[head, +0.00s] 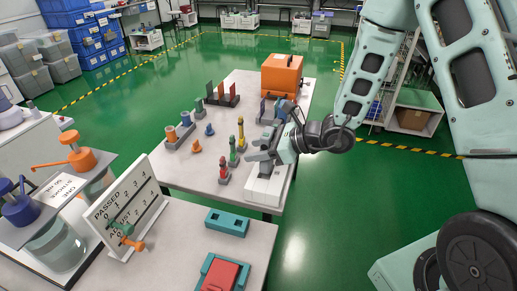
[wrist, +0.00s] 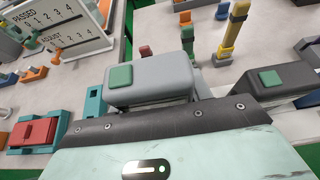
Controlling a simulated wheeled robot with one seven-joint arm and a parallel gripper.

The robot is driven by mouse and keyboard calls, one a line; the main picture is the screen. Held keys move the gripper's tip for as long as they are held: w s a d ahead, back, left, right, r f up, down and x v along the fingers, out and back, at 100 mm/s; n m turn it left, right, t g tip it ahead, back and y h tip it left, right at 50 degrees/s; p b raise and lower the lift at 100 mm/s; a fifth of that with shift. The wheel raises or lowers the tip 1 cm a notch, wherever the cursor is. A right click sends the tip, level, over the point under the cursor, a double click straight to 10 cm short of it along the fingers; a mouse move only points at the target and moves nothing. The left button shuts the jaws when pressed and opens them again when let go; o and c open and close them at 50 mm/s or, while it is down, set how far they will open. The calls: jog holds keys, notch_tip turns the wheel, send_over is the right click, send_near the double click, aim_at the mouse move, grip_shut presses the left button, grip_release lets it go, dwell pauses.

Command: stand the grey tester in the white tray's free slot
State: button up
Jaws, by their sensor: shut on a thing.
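The grey tester (wrist: 160,77), a light grey block with a green square button (wrist: 120,77), is held in my gripper (wrist: 150,122) and lies across the jaws in the wrist view. In the head view my gripper (head: 274,142) is low over the right side of the far table, with the grey tester (head: 262,156) at its jaws. The white tray (head: 264,188) lies on the table just below and in front of the gripper. Its slots are not clear to me, and the gripper covers its far part. I cannot tell whether the tester touches the tray.
A dark tester with a green button (wrist: 285,78) is right of the held one in the wrist view. Several coloured pegs (head: 233,150) stand left of the gripper. An orange box (head: 282,75) is behind. A teal holder (head: 227,222) and a red tester (head: 220,276) are on the near table.

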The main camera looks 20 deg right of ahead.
jog(key=shift+f+b, duration=2.45)
jog(key=shift+f, duration=0.05)
jog(key=o, duration=1.2)
jog(key=p+v, duration=0.1)
jog(key=v, duration=1.6)
jog(key=shift+s+d+r, duration=0.1)
jog(key=shift+r, duration=0.1)
